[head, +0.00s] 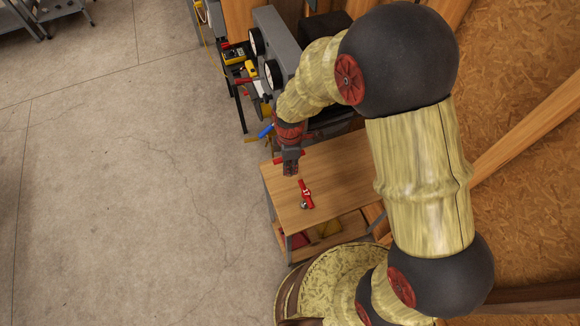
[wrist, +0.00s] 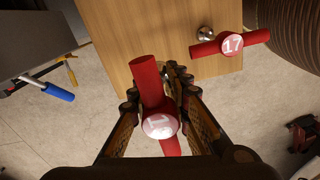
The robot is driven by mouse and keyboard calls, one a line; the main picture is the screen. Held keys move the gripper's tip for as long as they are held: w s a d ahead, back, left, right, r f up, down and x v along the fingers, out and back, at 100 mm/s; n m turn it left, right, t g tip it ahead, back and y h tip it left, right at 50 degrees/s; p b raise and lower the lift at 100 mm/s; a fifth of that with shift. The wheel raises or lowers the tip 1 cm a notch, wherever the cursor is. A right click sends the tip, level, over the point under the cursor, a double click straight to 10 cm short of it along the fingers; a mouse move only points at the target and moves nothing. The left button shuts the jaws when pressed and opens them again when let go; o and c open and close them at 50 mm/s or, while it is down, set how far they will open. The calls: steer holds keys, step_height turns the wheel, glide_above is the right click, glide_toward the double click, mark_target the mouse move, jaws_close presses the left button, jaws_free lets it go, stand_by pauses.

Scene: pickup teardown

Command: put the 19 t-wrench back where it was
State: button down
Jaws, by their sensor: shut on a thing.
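My gripper (wrist: 157,90) is shut on a red T-wrench (wrist: 147,78) with a round white-marked cap. The cap's number starts with 1, but I cannot read the rest clearly. The held wrench's shaft is mostly hidden in the wrist view. In the head view my gripper (head: 290,168) is over the far part of a small wooden table (head: 340,165). A second red T-wrench, marked 17 (wrist: 232,44), is at the table, apart from the gripper; it also shows in the head view (head: 306,193), with a round metal end beside it.
A grey bench or cabinet with tools, including a yellow meter (head: 234,55), stands beyond the table. A blue-handled tool (wrist: 58,92) shows at its edge. A wood-panel wall is on the right. The concrete floor (head: 130,180) on the left is clear.

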steer(key=w+f, duration=0.1)
steer(key=f, duration=0.1)
steer(key=w+f, duration=0.1)
steer(key=w, duration=0.1)
steer(key=w+f+b, duration=0.1)
steer(key=f, duration=0.1)
steer(key=shift+w+d+f, duration=0.3)
steer(key=shift+f, duration=0.05)
step_height(320, 180, down, 3)
steer(key=shift+f+b, duration=0.15)
steer(key=shift+b, duration=0.25)
steer(key=c, duration=1.7)
jaws_free()
steer(key=shift+o, duration=0.2)
steer(key=d+r+m+t+p, duration=0.1)
steer(key=d+r+m, duration=0.1)
steer(key=r, duration=0.9)
steer(key=d+r+m+p, duration=0.1)
steer(key=d+r+m, duration=0.1)
steer(key=r, duration=0.9)
steer(key=s+d+r+m+t, duration=0.2)
steer(key=s+d+r+m, duration=0.3)
steer(key=s+r, duration=0.5)
steer(key=s+d+r+m+t, duration=0.2)
steer(key=s+d+r+m, duration=0.3)
steer(key=s+r+m, duration=0.4)
steer(key=shift+s+d+r+m+t, duration=0.15)
steer(key=shift+s+r+m+t, duration=0.25)
steer(key=shift+s, duration=0.05)
